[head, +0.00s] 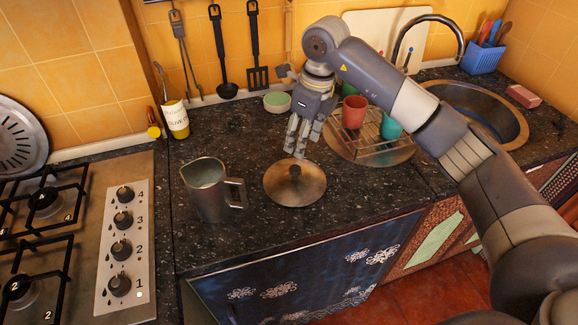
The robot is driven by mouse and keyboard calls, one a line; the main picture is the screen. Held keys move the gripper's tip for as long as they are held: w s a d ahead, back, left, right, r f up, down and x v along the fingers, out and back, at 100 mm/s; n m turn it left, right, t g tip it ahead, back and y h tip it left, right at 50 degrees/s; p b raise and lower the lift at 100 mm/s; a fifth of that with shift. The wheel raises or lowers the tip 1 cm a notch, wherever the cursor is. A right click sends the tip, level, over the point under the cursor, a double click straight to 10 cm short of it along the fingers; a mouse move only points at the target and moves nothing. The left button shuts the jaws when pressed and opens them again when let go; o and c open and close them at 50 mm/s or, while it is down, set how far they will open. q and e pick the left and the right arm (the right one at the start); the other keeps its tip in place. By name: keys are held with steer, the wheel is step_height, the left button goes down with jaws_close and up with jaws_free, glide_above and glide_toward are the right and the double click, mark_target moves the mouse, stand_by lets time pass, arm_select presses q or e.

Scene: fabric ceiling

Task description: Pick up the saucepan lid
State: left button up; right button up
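The saucepan lid (274,188) is a round, brownish metal disc with a dark knob in the middle. It lies flat on the dark speckled counter, right of a metal jug. My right gripper (294,154) reaches in from the right and points down just above the lid's knob. Its fingertips seem to be a little above the knob. From this angle I cannot tell how far apart the fingers are. Nothing is seen held in it. My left gripper is not in view.
A metal jug (207,191) stands close left of the lid. A wire rack (372,140) with a red cup (354,112) and a teal cup (391,126) is behind right. The gas hob (120,290) is left.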

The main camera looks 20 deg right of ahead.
mark_target(295, 168)
steer(key=f, duration=0.1)
steer(key=f+p, duration=0.1)
steer(key=f, duration=0.2)
steer(key=shift+s+a+f, duration=0.3)
steer(key=shift+f, duration=0.05)
steer(key=shift+w+a+f+p, duration=0.1)
steer(key=shift+f+p, duration=0.2)
steer(key=shift+p, duration=0.05)
steer(key=f+p, duration=0.1)
steer(key=f, duration=0.1)
steer(key=a+f+p, duration=0.1)
steer(key=f, duration=0.1)
steer(key=shift+w+f, duration=0.1)
steer(key=shift+f, duration=0.35)
steer(key=shift+w, duration=0.1)
steer(key=shift+c, duration=0.5)
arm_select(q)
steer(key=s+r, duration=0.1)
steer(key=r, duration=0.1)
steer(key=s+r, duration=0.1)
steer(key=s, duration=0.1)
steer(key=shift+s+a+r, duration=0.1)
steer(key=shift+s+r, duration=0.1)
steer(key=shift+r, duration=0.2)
arm_select(e)
jaws_close()
